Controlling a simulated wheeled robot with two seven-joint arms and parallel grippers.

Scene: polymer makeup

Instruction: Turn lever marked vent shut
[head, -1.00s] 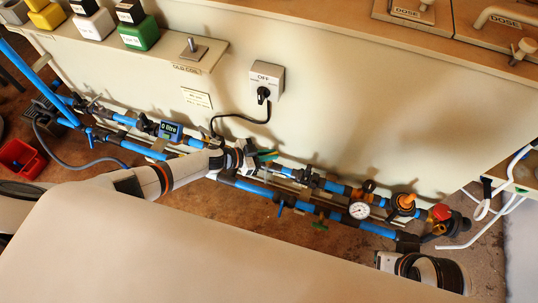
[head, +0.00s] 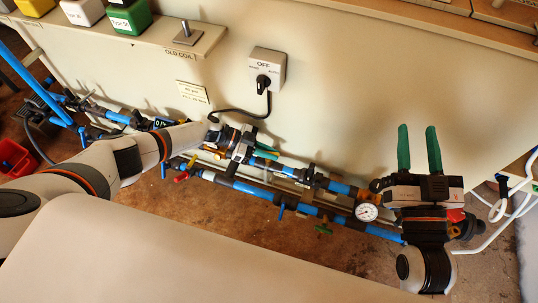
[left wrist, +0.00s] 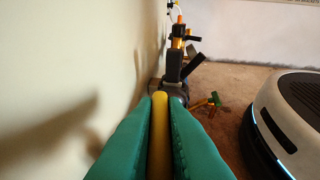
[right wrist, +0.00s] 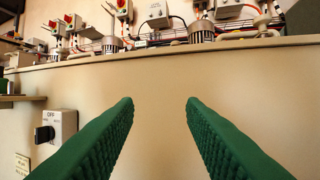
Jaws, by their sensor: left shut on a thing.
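My left gripper (head: 267,153) is low at the pipe run along the pale wall. In the left wrist view its green fingers (left wrist: 160,98) are closed on a yellow bar-like handle (left wrist: 159,135). Which lever this belongs to, and any vent marking, I cannot read. Other handles on the pipes are a red one (head: 183,177), a blue one (head: 280,213) and a green one (head: 323,229). My right gripper (head: 419,135) is open and empty, fingers pointing up, in front of the wall. In the right wrist view its fingers (right wrist: 160,103) are wide apart.
A pressure gauge (head: 366,212) sits on the blue pipes near my right arm. A grey OFF switch (head: 266,72) is on the wall above my left gripper. A ledge (head: 190,50) marked OLD COIL juts out at upper left. A red bin (head: 15,157) lies at far left.

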